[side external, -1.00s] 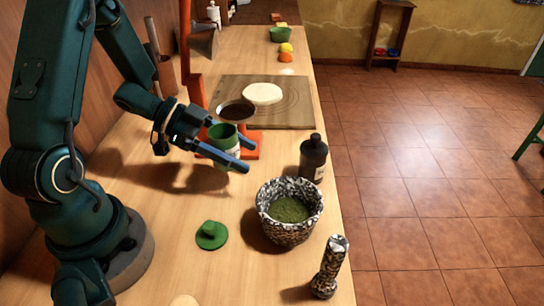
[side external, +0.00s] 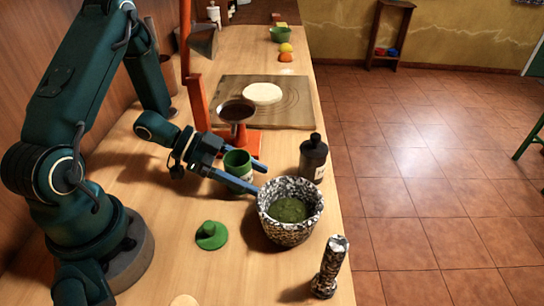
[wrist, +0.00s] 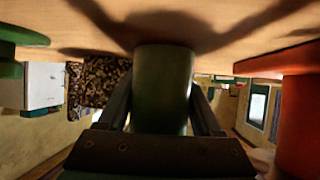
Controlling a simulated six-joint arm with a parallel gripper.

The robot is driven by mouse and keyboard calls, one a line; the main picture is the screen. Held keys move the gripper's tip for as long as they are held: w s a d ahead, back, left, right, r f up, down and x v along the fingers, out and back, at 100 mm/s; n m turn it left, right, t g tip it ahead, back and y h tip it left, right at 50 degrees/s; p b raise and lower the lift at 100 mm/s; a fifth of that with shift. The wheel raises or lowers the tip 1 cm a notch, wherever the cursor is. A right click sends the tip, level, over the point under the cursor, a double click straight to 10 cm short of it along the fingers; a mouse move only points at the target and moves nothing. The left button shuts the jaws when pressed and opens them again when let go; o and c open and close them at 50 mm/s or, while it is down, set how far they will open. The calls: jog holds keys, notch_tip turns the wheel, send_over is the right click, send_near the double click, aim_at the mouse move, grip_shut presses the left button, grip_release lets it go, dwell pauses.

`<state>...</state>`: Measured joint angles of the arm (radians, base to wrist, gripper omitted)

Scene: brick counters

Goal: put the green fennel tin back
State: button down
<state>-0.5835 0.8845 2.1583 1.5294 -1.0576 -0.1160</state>
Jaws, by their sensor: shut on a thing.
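The green fennel tin (side external: 238,164) is upright and open at the top, with a pale label partly showing. My gripper (side external: 250,177) is shut on it, one finger on each side. In the wrist view the tin (wrist: 163,88) fills the middle between the fingers, its end close to the counter surface. I cannot tell whether it touches the wood. A green lid with a knob (side external: 211,236) lies on the counter nearer the camera, apart from the tin.
A stone mortar (side external: 288,232) with green contents stands right of the tin, close to my fingertips. A dark bottle (side external: 314,160) stands behind the mortar. A red scale (side external: 196,105) with a dark pan is behind the tin. A pestle (side external: 329,267) stands near the counter's right edge.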

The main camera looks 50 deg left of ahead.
jog(key=shift+f, duration=0.1)
jog(key=shift+c, duration=0.3)
grip_release()
jog(key=shift+a+r, duration=0.15)
jog(key=shift+r, duration=0.1)
jog(key=v, duration=1.1)
jog(key=shift+s+a, duration=0.25)
jog(key=shift+s, duration=0.05)
